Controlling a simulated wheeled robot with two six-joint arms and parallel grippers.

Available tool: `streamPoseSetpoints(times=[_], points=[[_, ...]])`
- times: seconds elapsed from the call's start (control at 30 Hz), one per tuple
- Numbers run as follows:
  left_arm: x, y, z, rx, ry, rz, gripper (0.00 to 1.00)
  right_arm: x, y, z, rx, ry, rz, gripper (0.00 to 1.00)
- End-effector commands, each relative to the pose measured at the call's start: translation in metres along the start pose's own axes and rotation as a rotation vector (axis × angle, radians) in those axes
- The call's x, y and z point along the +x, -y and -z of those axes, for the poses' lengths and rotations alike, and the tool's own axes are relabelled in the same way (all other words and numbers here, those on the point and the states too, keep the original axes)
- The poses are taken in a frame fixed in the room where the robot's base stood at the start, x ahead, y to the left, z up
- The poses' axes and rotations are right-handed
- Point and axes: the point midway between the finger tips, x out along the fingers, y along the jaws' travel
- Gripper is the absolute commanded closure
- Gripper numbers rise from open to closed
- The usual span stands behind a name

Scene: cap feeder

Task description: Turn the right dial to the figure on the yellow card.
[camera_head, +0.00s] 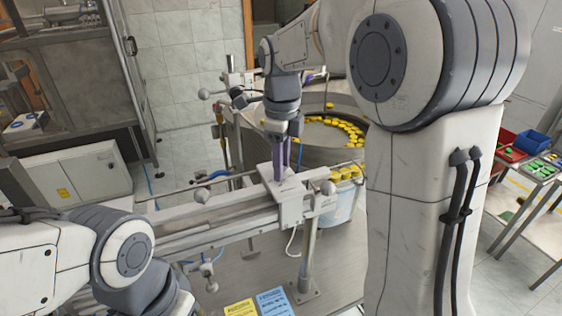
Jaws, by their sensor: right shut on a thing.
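My right gripper (284,168) points down with its purple fingers shut at a pale plate (292,205) on the end of the rail. The right dial between the fingers is hidden by them, so its pointer and scale cannot be read. The yellow card (240,307) lies at the bottom edge, partly cut off, and its figure is too small to read. A blue card (273,302) lies just right of it. My left arm comes in at the lower left; its gripper is out of view.
A round metal bowl feeder (322,108) with several yellow caps stands behind the rail (215,222). Rods with grey ball ends (202,195) stick out near the gripper. A side table with red and blue bins (533,143) is at right.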

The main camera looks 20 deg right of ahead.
Motion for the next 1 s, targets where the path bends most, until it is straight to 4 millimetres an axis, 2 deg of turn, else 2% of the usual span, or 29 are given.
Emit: streamPoseSetpoints(times=[0.4, 0.97, 1.0], points=[[-0.0037, -0.0002, 0.0002, 0.0, 0.0, 0.0, 0.5, -0.0019, 0.0012, 0.0002, 0.195, 0.001, 0.005, 1.0], [-0.0039, -0.0003, 0.0002, 0.0, 0.0, 0.0, 0.5, -0.0016, 0.001, 0.0002, 0.223, 0.002, 0.004, 1.0], [-0.0039, -0.0003, 0.0002, 0.0, 0.0, 0.0, 0.5, -0.0016, 0.0009, 0.0002, 0.223, 0.002, 0.004, 0.53]])
